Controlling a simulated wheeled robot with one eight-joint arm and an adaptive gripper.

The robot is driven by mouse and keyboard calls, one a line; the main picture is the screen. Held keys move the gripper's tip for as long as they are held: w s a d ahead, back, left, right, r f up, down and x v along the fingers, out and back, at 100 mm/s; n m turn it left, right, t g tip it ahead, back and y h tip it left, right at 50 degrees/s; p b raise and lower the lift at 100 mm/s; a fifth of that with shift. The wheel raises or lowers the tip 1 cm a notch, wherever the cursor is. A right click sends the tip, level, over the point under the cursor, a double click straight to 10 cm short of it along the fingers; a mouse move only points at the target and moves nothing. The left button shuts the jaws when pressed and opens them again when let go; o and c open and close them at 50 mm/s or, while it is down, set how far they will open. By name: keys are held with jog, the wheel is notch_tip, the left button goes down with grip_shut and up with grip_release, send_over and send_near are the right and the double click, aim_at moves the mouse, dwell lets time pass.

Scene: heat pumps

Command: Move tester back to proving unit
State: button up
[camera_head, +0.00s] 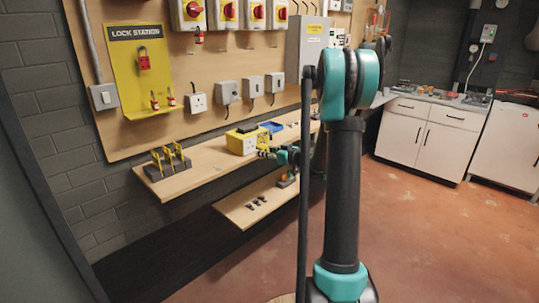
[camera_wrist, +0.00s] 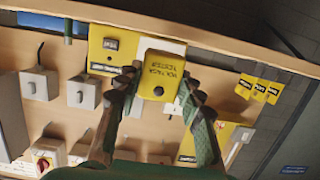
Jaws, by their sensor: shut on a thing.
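The tester (camera_wrist: 163,72) is a yellow block with dark lettering, upside down in the wrist view, and a dark round spot. My gripper (camera_wrist: 160,85) is shut on it, one finger on each side. The yellow proving unit (camera_wrist: 105,48) shows just beyond the left finger, partly hidden by it and by the tester. In the head view the proving unit (camera_head: 241,141) sits on the wooden shelf, and my gripper (camera_head: 268,153) is close to its right front. The tester is too small to make out there. I cannot tell whether the tester touches the proving unit.
The wooden shelf (camera_head: 205,167) runs along the wall. A dark rack (camera_head: 160,170) with yellow testers or tags is at the shelf's left end. Grey sockets and switches (camera_head: 228,92) line the board above. A lower shelf (camera_head: 243,212) holds small dark items.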

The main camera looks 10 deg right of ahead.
aim_at(257, 147)
jog(key=shift+r+x, duration=0.2)
jog(key=shift+x, duration=0.8)
jog(key=shift+r+x, duration=0.2)
jog(key=shift+x, duration=1.65)
dwell(0.7)
jog(key=o, duration=1.2)
jog(key=shift+r, duration=0.15)
jog(key=shift+s, duration=0.1)
jog(key=shift+s+f+v, duration=0.1)
jog(key=shift+f+v, duration=0.35)
jog(key=shift+v, duration=1.8)
jog(key=shift+s+f+v, duration=0.1)
jog(key=shift+f+v, duration=0.35)
jog(key=shift+v, duration=1.8)
jog(key=shift+f+v, duration=0.4)
jog(key=shift+v, duration=1.9)
